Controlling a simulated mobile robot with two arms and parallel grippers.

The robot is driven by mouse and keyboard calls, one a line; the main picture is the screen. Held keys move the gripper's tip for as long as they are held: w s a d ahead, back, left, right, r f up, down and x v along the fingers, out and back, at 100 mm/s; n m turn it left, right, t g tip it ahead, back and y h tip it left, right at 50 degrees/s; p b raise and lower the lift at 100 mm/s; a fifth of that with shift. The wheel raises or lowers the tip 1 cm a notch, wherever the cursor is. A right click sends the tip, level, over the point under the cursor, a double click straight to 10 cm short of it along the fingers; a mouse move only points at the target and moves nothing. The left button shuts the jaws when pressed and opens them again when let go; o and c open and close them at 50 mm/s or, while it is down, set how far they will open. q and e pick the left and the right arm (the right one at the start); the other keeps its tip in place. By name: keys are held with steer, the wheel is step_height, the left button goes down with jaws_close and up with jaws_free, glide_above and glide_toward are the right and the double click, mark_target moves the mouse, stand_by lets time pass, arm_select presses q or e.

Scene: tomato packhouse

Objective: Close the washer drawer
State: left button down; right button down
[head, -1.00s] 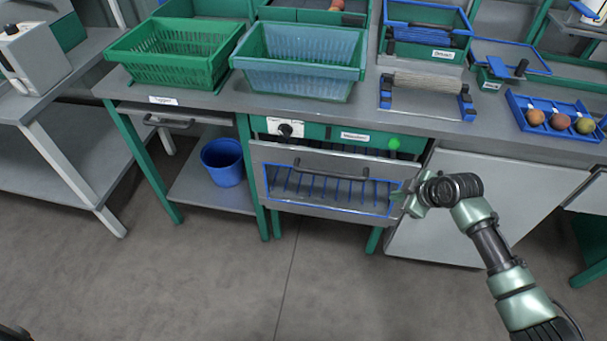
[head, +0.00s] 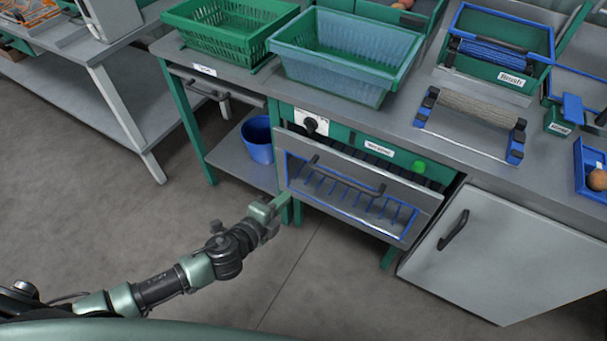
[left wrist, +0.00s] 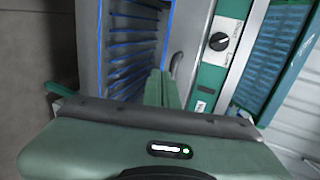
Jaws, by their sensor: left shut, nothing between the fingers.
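The washer drawer (head: 362,205) has a grey front with a dark bar handle and a blue-barred window. It stands out from the green washer housing (head: 378,148), and dark rollers show in the gap above its top edge. My left gripper (head: 279,203) is shut and empty, close to the drawer's lower left corner; I cannot tell if it touches. In the left wrist view the shut fingers (left wrist: 161,82) point along the grey drawer side (left wrist: 90,45), with blue bars to their left and the washer's dial (left wrist: 218,41) to their right. My right gripper is out of view.
A blue bucket (head: 257,140) stands on the low shelf left of the washer. Green and blue-grey crates (head: 345,62) and a brush roller (head: 472,118) sit on the bench above. A grey cabinet door (head: 500,255) is at right. The floor in front is clear.

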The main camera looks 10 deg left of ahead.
mark_target(311, 165)
arm_select(q)
steer(key=r+x, duration=0.2)
steer(key=x, duration=0.8)
steer(key=shift+p+x, duration=0.3)
steer(key=shift+x, duration=0.45)
steer(key=shift+r, duration=0.1)
steer(key=w, duration=0.2)
steer(key=w+d, duration=0.1)
steer(key=w, duration=0.1)
steer(key=shift+d+b, duration=0.2)
steer(key=shift+b, duration=0.15)
steer(key=shift+w+r, duration=0.1)
steer(key=shift+w, duration=0.05)
steer(key=shift+r, duration=0.15)
